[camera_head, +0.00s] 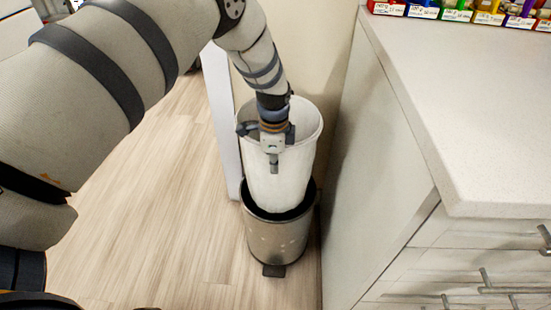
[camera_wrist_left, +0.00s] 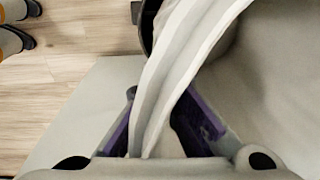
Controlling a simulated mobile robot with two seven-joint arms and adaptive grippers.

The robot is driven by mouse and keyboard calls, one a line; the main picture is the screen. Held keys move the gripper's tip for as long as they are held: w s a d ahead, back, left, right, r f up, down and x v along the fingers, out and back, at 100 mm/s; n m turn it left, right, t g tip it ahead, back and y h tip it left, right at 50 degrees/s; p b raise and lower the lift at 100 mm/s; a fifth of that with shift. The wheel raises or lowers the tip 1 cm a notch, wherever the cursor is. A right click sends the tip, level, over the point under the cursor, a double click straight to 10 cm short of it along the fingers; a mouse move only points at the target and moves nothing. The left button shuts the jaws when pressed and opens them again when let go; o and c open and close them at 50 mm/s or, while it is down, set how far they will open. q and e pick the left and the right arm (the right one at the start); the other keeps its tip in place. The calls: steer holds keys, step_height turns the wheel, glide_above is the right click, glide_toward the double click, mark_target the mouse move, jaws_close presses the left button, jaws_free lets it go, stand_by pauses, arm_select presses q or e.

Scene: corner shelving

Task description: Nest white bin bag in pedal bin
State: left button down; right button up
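The white bin bag (camera_head: 280,178) is a stiff, tapered, open-topped white liner, upright in the head view. Its lower end is inside the dark mouth of the metal pedal bin (camera_head: 277,238), and most of it stands above the bin's rim. The bin stands on the floor with its dark pedal towards me. My left gripper (camera_head: 273,152) is at the bag's near upper rim. In the left wrist view, its two fingers (camera_wrist_left: 160,125) sit on either side of the bag's white rim (camera_wrist_left: 182,70), closed on it. How deep the bag sits is hidden. My right gripper is out of view.
A white cabinet with a pale counter (camera_head: 470,110) stands close to the right of the bin, its drawer handles facing front. Small colourful boxes (camera_head: 455,12) line the counter's back. A white panel (camera_head: 219,120) stands left of the bin. The wooden floor (camera_head: 150,200) to the left is clear.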

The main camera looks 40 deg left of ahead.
arm_select(q)
steer(key=b, duration=0.4)
glide_above(274, 194)
steer(key=f, duration=0.7)
steer(key=shift+s+d+f, duration=0.15)
steer(key=shift+s+d, duration=0.05)
steer(key=shift+d, duration=0.05)
steer(key=shift+f+b, duration=1.35)
steer(key=shift+f, duration=1.3)
step_height(274, 194, down, 19)
steer(key=b, duration=1.2)
steer(key=shift+s, duration=0.1)
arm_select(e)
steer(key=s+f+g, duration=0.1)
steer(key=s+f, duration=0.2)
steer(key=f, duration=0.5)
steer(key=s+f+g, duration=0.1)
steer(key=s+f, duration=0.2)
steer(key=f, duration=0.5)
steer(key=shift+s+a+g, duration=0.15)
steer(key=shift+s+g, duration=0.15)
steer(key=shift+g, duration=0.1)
arm_select(q)
steer(key=c, duration=1.7)
jaws_free()
steer(key=shift+s, duration=0.1)
step_height(274, 194, up, 12)
steer(key=shift+d+r, duration=0.15)
steer(key=shift+r, duration=0.05)
